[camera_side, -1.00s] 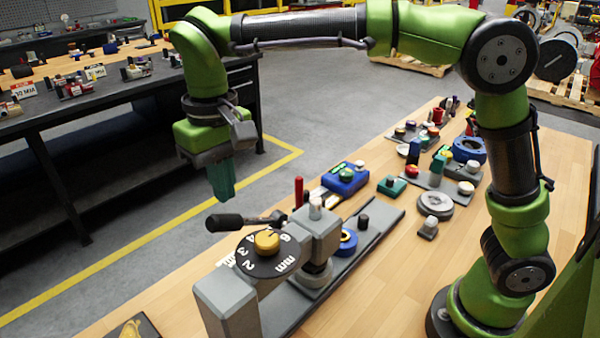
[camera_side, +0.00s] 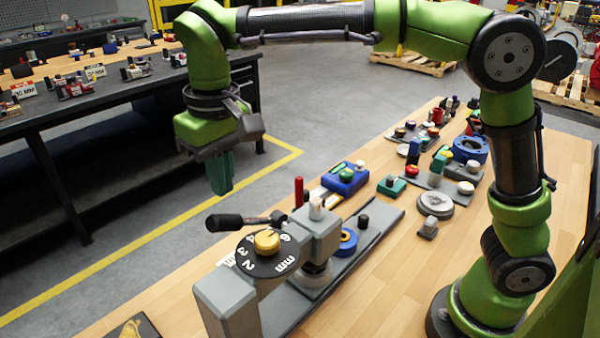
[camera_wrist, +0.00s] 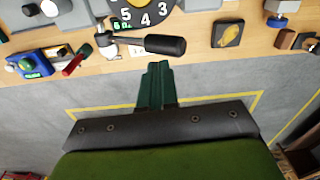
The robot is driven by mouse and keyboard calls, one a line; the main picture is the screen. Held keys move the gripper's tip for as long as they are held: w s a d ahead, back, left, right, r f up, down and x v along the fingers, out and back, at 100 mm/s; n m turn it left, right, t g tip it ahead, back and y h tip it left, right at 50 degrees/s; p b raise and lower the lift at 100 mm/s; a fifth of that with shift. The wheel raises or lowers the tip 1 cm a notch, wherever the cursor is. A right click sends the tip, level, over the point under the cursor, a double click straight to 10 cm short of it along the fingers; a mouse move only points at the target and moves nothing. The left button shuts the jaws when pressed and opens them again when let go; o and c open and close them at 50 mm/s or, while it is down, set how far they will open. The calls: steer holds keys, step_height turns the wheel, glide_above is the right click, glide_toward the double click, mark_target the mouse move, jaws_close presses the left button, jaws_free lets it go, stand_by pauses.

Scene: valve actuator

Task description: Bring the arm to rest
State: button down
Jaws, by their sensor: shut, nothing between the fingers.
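My gripper (camera_side: 220,174) hangs from my green arm with its teal fingers pointing down, closed together and empty. In the side view it is in the air above and to the left of the valve actuator (camera_side: 225,300), past the bench edge. In the wrist view my gripper (camera_wrist: 156,70) shows its fingers side by side, with grey floor behind them. The actuator's black lever handle (camera_side: 226,222) points left, below the fingertips and apart from them. The handle (camera_wrist: 165,44) also shows just beyond the fingertips in the wrist view. A numbered dial with a yellow knob (camera_side: 267,241) tops the actuator.
The wooden bench (camera_side: 400,270) carries a blue button box (camera_side: 345,178), a green-button box (camera_side: 391,186), a red upright handle (camera_side: 299,192) and several small parts. A dark workbench (camera_side: 120,95) stands behind at left. Open floor lies between the benches.

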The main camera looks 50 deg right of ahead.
steer(key=s+d+f+m+t+y, duration=0.1)
steer(key=s+d+m+t, duration=0.1)
steer(key=s+d, duration=0.5)
steer(key=s+d+f+m+t, duration=0.2)
steer(key=s+d+t, duration=0.2)
steer(key=s+d, duration=0.3)
steer(key=d, duration=0.5)
steer(key=shift+d+m+t+y, duration=0.4)
